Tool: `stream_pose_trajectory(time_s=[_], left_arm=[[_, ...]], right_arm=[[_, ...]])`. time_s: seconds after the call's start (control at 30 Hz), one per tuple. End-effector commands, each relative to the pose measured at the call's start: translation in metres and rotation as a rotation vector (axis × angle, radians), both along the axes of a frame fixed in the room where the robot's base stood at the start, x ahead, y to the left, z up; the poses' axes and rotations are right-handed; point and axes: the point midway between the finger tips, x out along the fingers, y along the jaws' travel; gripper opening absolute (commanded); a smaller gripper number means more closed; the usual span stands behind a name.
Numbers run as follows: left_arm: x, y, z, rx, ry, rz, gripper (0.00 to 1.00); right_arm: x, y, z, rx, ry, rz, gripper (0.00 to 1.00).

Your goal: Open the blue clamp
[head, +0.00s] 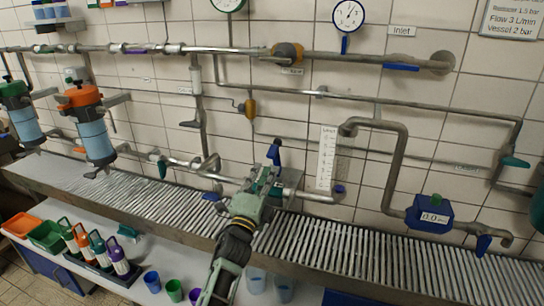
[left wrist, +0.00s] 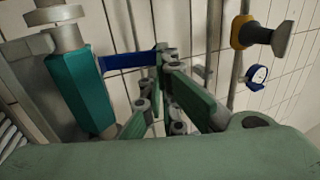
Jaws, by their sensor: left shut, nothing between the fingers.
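A blue lever-like clamp (head: 274,152) stands up from the lower pipe, near the middle of the head view. In the left wrist view a blue bar (left wrist: 130,60) runs from a teal fitting (left wrist: 82,92) toward my fingertips. My left gripper (head: 268,174) is just below the blue clamp in the head view. In the left wrist view its fingers (left wrist: 166,56) are shut and empty, with their tips at the bar's right end. I cannot tell whether they touch it. My right gripper is not in view.
A metal slatted grating (head: 350,250) runs along the wall under the pipes. A bent pipe (head: 391,165) and a blue flow meter (head: 430,213) are to the right. Two orange- and green-topped filters (head: 95,135) hang at left. Bottles (head: 98,247) and cups (head: 174,290) stand below.

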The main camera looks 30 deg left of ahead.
Motion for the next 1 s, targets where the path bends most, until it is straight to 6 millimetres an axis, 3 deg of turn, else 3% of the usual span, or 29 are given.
stream_pose_trajectory(time_s=[0.1, 0.33, 0.83, 1.0], left_arm=[[0.023, 0.005, 0.011, 0.0, -0.001, 0.0, 0.0], [0.048, 0.012, 0.019, 0.0, 0.0, 0.001, 0.0], [0.054, 0.013, 0.02, 0.001, 0.002, 0.001, 0.0], [0.056, 0.013, 0.025, -0.003, 0.025, 0.001, 0.0]], right_arm=[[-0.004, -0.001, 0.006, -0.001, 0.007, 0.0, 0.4], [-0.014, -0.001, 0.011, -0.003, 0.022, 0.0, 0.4], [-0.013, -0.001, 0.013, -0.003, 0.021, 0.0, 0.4], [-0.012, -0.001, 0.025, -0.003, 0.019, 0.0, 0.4]])
